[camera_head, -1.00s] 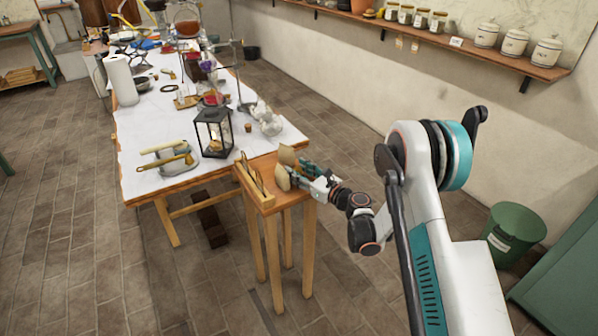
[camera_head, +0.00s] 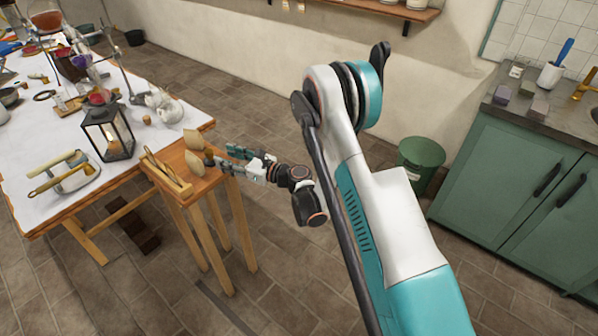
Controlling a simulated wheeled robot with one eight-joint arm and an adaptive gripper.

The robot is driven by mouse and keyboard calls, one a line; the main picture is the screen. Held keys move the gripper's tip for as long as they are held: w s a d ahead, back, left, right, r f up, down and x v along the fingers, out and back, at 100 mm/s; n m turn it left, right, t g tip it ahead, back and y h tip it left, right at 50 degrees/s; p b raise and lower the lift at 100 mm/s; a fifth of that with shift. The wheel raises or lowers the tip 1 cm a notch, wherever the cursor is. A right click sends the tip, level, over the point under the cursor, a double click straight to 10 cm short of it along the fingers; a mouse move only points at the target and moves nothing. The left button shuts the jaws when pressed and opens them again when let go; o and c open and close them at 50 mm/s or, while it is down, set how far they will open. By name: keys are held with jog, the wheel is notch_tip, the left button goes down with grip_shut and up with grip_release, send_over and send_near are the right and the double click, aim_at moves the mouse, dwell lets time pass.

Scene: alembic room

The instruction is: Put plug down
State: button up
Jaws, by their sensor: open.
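My gripper (camera_head: 222,158) is open above the right side of a small wooden stand (camera_head: 208,187), its fingers pointing left. A small dark brown piece (camera_head: 209,155), possibly the plug, shows just left of the fingertips; I cannot tell whether they touch it. Two tan rounded pieces, an upper one (camera_head: 193,139) and a lower one (camera_head: 194,163), stand beside it on the stand. They partly crowd the view of the dark piece. Nothing is clearly held between the fingers.
A black lantern (camera_head: 107,134) stands on the white-covered table (camera_head: 75,205) to the left. A green bin (camera_head: 419,160) and green cabinet (camera_head: 510,185) are at right. Floor is open in front.

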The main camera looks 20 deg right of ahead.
jog(key=s+d+r+n+g+h, duration=0.2)
jog(key=s+r+n+h, duration=0.1)
jog(key=s+r+n, duration=0.5)
jog(key=s+d+r+n+g+h, duration=0.1)
jog(key=s+d+r+n+h, duration=0.3)
jog(key=r, duration=0.7)
jog(key=s+d+n+h, duration=0.2)
jog(key=s+d+n, duration=0.2)
jog(key=s, duration=0.4)
jog(key=s+d+r+n+g+h, duration=0.1)
jog(key=s+d+n, duration=0.3)
jog(key=s, duration=0.5)
jog(key=s+d+n+h, duration=0.3)
jog(key=s+d+n, duration=0.1)
jog(key=s, duration=0.5)
jog(key=shift+d+r+n+g, duration=0.25)
jog(key=shift+d+n+g, duration=0.1)
jog(key=shift+n, duration=0.55)
jog(key=shift+s+d+h, duration=0.3)
jog(key=shift+s, duration=0.1)
jog(key=c, duration=0.3)
jog(key=shift+w+a, duration=0.1)
